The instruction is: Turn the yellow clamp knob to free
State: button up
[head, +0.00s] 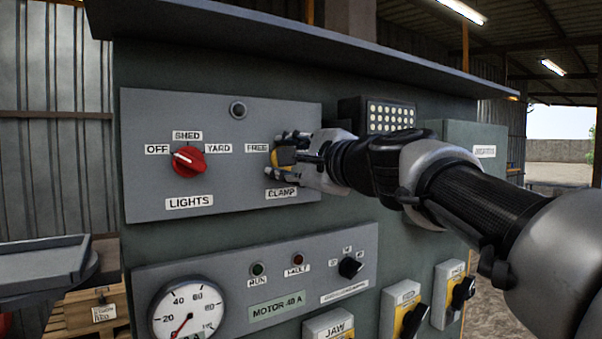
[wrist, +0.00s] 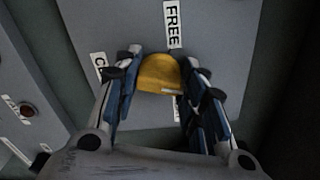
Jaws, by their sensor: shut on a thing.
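The yellow clamp knob (head: 284,157) sits on the right part of the grey upper panel. The FREE label (head: 257,148) is on its left and the CLAMP label (head: 281,193) is below it. My gripper (head: 279,155) reaches in from the right, with its fingers around the knob. In the wrist view the yellow knob (wrist: 160,72) is between the two fingers, which are shut on its sides. The FREE label (wrist: 172,24) is above it there. A small pale mark shows at the knob's lower edge. Another label is mostly hidden behind the right finger.
A red lights knob (head: 188,160) is left on the same panel (head: 225,120). Below are a dial gauge (head: 187,313), a small black selector (head: 351,267) and several yellow-plated switches (head: 408,312). A hood (head: 290,45) overhangs the panel.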

jog(key=shift+d+f+n+b, duration=0.1)
jog(key=shift+f+n+b, duration=0.1)
jog(key=shift+n+b, duration=3)
jog(key=shift+f+n+b, duration=0.2)
jog(key=shift+n+b, duration=1.4)
jog(key=shift+n, duration=3.1)
jog(key=o, duration=1.1)
jog(key=shift+c, duration=0.2)
jog(key=shift+r, duration=0.1)
